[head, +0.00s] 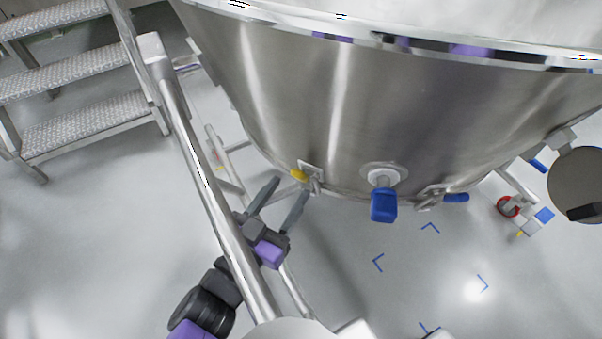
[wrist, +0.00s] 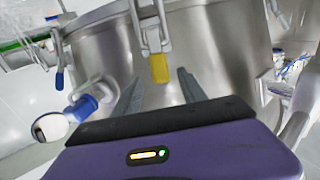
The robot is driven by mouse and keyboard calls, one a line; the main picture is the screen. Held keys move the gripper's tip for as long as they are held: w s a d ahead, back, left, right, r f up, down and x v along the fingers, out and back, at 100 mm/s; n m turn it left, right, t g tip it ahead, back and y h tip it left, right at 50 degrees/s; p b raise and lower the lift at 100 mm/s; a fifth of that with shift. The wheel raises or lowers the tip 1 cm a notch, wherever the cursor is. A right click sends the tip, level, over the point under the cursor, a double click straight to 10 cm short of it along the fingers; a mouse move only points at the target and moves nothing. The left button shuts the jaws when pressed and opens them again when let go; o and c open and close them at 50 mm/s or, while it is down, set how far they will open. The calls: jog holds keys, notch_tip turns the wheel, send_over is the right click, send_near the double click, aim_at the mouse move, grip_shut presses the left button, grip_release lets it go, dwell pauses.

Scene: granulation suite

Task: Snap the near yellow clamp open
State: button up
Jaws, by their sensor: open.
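The near yellow clamp (head: 299,175) is on the lower side of the big steel vessel (head: 330,100), left of the blue-capped port. In the wrist view the yellow clamp handle (wrist: 160,68) hangs down from its metal latch, just beyond and between my fingertips. My gripper (head: 288,187) is open, with its two grey fingers pointing at the clamp from below and in front. It also shows open in the wrist view (wrist: 158,82). Nothing is between the fingers at their base. I cannot tell whether a fingertip touches the handle.
A blue-capped port (head: 383,204) sticks out right of the clamp, and a blue handle (head: 456,198) sits further right. A steel rail (head: 205,170) crosses in front of my arm. Metal steps (head: 80,85) stand at the left. Floor with blue corner marks is clear below.

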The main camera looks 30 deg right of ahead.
aim_at(299, 176)
jog(key=shift+b+x, duration=0.65)
jog(key=shift+x, duration=2)
grip_shut()
